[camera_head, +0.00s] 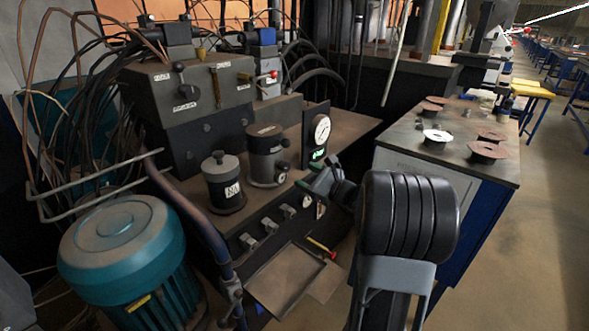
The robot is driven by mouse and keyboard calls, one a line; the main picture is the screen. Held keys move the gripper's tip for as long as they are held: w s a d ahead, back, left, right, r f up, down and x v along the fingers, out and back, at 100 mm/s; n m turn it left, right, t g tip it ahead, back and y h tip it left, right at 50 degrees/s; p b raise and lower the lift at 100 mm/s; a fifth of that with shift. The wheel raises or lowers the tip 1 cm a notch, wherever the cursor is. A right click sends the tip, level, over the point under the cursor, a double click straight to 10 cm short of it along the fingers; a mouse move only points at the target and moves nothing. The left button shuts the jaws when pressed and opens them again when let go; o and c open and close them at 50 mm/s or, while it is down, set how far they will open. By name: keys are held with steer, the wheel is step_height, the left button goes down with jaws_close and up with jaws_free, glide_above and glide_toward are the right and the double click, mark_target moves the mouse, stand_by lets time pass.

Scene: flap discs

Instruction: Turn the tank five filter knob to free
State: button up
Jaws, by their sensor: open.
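The machine's dark bench carries a black canister (224,193) with a grey knob (219,158) on top and a white label. A grey cylinder (265,160) with dark side knobs stands to its right. Several small light switches or knobs (268,226) line the front panel below. The labels are too small to read, so I cannot tell which control is the tank five filter knob. My gripper (318,180) is open near the bench's right front edge, right of the grey cylinder and below the gauge. My arm hides part of it; contact with any knob cannot be told.
A round gauge (322,129) stands behind my gripper. A teal motor (122,250) and a blue pipe (200,230) are at left. A metal tray (286,282) juts out below. A table (455,150) with several discs (488,151) stands at right. Floor is free farther right.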

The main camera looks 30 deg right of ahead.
steer(key=shift+v, duration=2.4)
